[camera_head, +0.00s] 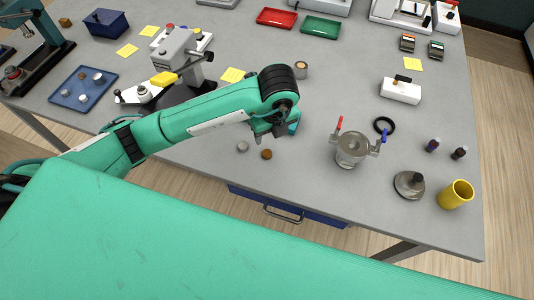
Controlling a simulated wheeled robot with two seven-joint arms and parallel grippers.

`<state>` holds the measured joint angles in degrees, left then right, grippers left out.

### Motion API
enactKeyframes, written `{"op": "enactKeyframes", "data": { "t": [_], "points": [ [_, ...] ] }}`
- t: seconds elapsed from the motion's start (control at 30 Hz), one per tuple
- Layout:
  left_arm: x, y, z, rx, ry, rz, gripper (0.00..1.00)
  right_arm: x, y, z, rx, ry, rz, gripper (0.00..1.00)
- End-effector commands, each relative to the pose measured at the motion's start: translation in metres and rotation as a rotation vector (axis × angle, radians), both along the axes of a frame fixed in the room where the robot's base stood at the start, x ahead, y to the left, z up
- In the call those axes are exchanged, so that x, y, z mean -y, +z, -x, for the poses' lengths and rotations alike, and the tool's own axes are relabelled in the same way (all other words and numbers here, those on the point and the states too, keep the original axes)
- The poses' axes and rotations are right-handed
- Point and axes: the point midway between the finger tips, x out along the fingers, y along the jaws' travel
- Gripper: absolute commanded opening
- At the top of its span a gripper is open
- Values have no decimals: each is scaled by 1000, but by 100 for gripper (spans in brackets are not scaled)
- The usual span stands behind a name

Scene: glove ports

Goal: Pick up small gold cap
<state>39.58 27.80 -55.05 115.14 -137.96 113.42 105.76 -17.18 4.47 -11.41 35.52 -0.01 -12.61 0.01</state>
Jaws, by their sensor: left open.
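A small gold-brown cap (267,154) lies on the grey table (210,178) near its front edge. A small pale grey cap (243,146) lies just left of it. My left arm reaches in from the left, and its gripper (284,130) is above and a little right of the gold cap, apart from it. The gripper is small in the view and partly hidden by my own wrist. Its jaws are open. My right gripper does not show.
Right of my gripper stands a metal vessel (352,150) with red and blue handles. A black ring (384,126), a metal disc with a knob (409,184) and a yellow cup (456,194) lie further right. A microscope-like device (180,52) stands behind my arm. The front table strip is mostly clear.

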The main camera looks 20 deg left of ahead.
Motion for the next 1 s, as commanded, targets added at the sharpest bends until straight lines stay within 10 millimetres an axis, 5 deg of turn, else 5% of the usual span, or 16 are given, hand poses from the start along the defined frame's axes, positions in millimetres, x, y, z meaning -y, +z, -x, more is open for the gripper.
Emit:
{"op": "enactKeyframes", "data": {
  "t": [0.33,1.0],
  "points": [
    [-6,-62,-6,-4,-2,2,53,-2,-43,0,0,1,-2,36],
    [-14,-125,-17,-3,0,4,53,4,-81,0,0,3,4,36]
  ]
}}
